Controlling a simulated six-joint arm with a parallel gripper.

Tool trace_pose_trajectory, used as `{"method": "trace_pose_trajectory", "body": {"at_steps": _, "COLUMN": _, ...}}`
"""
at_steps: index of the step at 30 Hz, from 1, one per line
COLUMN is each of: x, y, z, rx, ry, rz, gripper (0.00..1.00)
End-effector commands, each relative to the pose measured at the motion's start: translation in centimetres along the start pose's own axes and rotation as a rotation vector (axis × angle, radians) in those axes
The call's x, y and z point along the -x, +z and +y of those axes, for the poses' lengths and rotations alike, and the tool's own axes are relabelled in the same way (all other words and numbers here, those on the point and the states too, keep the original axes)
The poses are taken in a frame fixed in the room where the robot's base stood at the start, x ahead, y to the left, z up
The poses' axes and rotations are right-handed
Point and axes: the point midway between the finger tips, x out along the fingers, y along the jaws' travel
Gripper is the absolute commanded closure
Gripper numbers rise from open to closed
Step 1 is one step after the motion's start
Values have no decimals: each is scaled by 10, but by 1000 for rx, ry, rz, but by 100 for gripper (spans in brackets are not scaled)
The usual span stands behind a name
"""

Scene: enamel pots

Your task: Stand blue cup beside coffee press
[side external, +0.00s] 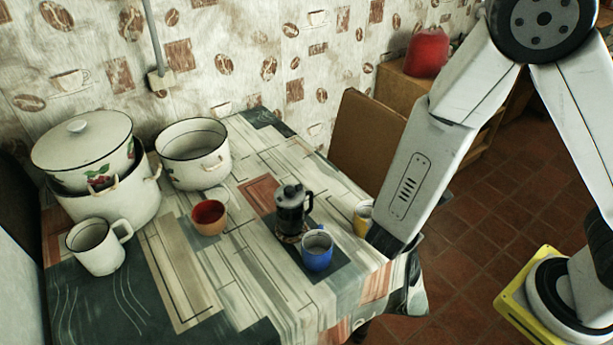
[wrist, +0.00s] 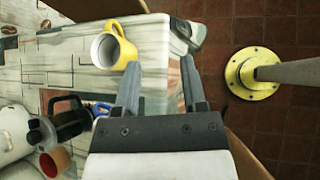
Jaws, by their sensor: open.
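The blue cup (side external: 318,252) stands upright on a dark patch of the tablecloth, close to the coffee press (side external: 292,208), at its lower right in the side view. I cannot tell whether they touch. In the wrist view the blue cup (wrist: 101,108) shows only as a sliver, partly hidden by my left finger, beside the dark press (wrist: 70,122). My gripper (wrist: 160,63) is open and empty, near the table's edge.
A yellow cup (wrist: 113,46) lies just left of my left fingertip; it is partly hidden by my arm in the side view (side external: 362,218). A red cup (side external: 209,217), white mug (side external: 97,248) and enamel pots (side external: 194,155) stand left. A chair (side external: 365,140) stands behind the table.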

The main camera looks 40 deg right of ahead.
Motion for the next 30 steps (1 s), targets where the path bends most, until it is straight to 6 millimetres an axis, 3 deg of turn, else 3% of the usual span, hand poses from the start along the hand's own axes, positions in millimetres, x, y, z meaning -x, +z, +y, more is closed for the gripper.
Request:
{"method": "trace_pose_trajectory", "body": {"at_steps": 3, "x": 1, "y": 17, "z": -10, "rx": -201, "ry": -151, "rz": 79, "gripper": 46}}
{"method": "trace_pose_trajectory", "body": {"at_steps": 11, "x": 14, "y": 37, "z": -21, "rx": -655, "ry": -416, "rz": 270, "gripper": 46}}
{"method": "trace_pose_trajectory", "body": {"at_steps": 21, "x": 33, "y": 68, "z": 1, "rx": -1290, "ry": -613, "rz": 522, "gripper": 46}}
{"method": "trace_pose_trajectory", "body": {"at_steps": 30, "x": 39, "y": 90, "z": 18, "rx": -1590, "ry": -649, "rz": 627, "gripper": 46}}
